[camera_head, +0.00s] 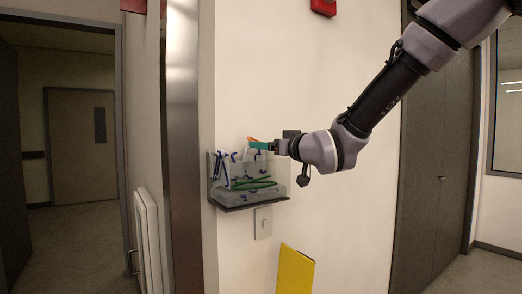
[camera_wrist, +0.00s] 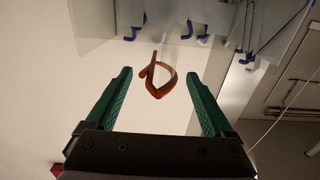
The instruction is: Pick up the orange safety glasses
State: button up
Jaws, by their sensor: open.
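The orange safety glasses (camera_wrist: 157,80) show in the wrist view as a curved orange frame, midway between the fingers and near the level of their tips. In the head view only a small orange part (camera_head: 252,140) shows, at the top of the wall holder and beside my fingers. My gripper (camera_wrist: 160,78) is open, with one green finger on each side of the glasses and a visible gap to both. In the head view my gripper (camera_head: 259,145) reaches in from the right at the holder's upper edge. Whether the glasses touch the holder is unclear.
A clear wall holder (camera_head: 232,204) with a dark ledge contains blue-armed glasses (camera_head: 220,167) and green glasses (camera_head: 252,184). A light switch (camera_head: 263,222) and a yellow panel (camera_head: 296,271) are below it. A metal column (camera_head: 183,150) stands to the left.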

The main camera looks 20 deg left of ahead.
jog(key=shift+x, duration=2)
jog(key=shift+r, duration=0.1)
grip_shut()
notch_tip(320, 180, up, 10)
jog(key=shift+r, duration=0.1)
jog(key=shift+d, duration=0.1)
